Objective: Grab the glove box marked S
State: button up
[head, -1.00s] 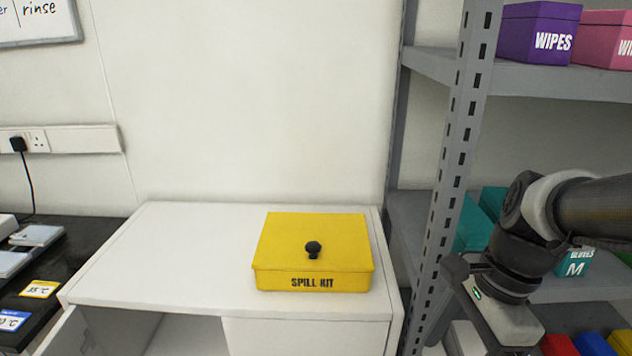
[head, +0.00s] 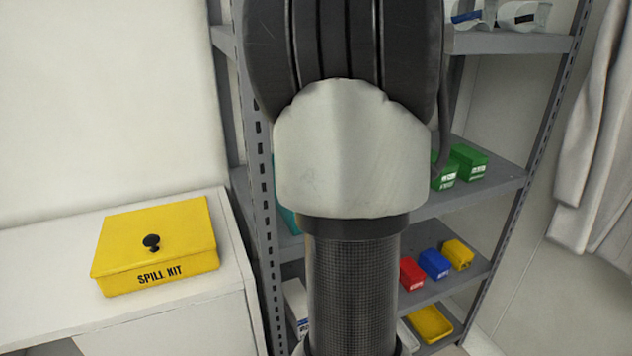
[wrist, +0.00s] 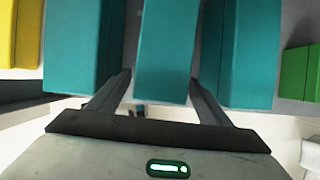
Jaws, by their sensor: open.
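Three teal boxes stand in a row in the wrist view: a left one (wrist: 75,45), a middle one (wrist: 165,50) and a right one (wrist: 248,50). No label shows on them there, so I cannot tell which is marked S. My gripper (wrist: 162,80) is open, with one finger on each side of the middle box's near end; I cannot tell whether they touch it. In the head view my arm hides my gripper and most of the teal boxes; only a teal sliver (head: 288,220) shows left of the arm.
A yellow box (wrist: 18,35) and a green box (wrist: 299,75) flank the teal row. The grey shelf rack (head: 485,190) holds green boxes (head: 468,162) and small coloured bins (head: 433,264) lower down. The yellow spill kit (head: 160,247) sits on the white cabinet at left.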

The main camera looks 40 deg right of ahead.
jog(key=w, duration=0.1)
jog(key=w+d, duration=0.1)
jog(key=w, duration=0.1)
jog(key=shift+w+d, duration=0.15)
jog(key=shift+w, duration=0.15)
jog(key=shift+w+d+f+b, duration=0.1)
jog(key=shift+w+d+b, duration=0.1)
jog(key=shift+w, duration=0.4)
jog(key=shift+w+d+b, duration=0.2)
jog(key=shift+w, duration=0.35)
jog(key=shift+w+b+x, duration=0.2)
jog(key=shift+b+x, duration=0.2)
jog(key=shift+x, duration=0.65)
jog(key=shift+w+d+f, duration=0.1)
jog(key=shift+w+f, duration=0.1)
jog(key=shift+f, duration=0.15)
jog(key=shift+r, duration=0.1)
jog(key=c, duration=1.5)
